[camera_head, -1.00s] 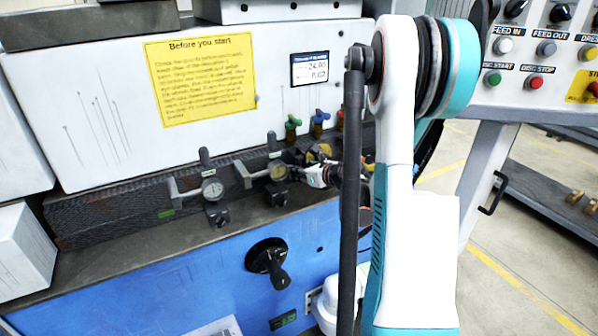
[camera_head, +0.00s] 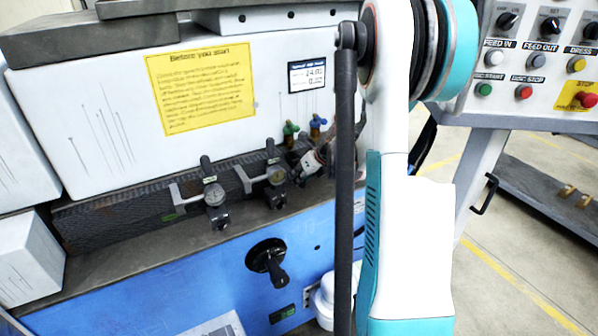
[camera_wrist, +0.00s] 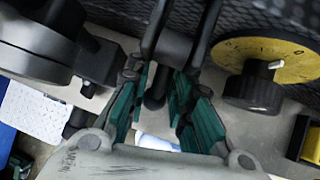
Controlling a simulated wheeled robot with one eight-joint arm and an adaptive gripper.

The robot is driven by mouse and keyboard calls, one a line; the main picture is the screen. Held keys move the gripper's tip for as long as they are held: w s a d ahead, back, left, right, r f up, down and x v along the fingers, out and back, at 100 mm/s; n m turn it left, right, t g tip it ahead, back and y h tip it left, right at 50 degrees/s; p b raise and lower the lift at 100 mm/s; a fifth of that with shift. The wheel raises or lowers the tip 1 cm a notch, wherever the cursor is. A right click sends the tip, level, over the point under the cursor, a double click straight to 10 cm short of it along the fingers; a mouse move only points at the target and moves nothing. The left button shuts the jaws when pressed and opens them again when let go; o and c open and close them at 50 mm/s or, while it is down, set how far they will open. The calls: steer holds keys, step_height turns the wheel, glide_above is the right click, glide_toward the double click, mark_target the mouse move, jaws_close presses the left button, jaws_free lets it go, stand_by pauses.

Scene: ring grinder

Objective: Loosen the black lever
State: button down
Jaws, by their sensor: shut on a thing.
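In the wrist view, my gripper (camera_wrist: 160,78), with green pads, is closed around a dark, rod-like part that I take to be the black lever (camera_wrist: 156,90). Its far end is hard to tell from the dark fingers. The lever cannot be made out there.
A yellow dial with a black knob (camera_wrist: 258,88) is close on the right in the wrist view. A black crank (camera_head: 268,262) juts from the blue front. A button panel (camera_head: 540,70) stands right.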

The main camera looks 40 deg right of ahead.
steer(key=shift+s+r+g, duration=0.15)
steer(key=shift+s+g, duration=0.05)
steer(key=shift+g, duration=0.3)
steer(key=shift+p, duration=0.3)
steer(key=c, duration=1.6)
jaws_free()
steer(key=shift+c, duration=0.2)
steer(key=v, duration=1.2)
steer(key=shift+w, duration=0.15)
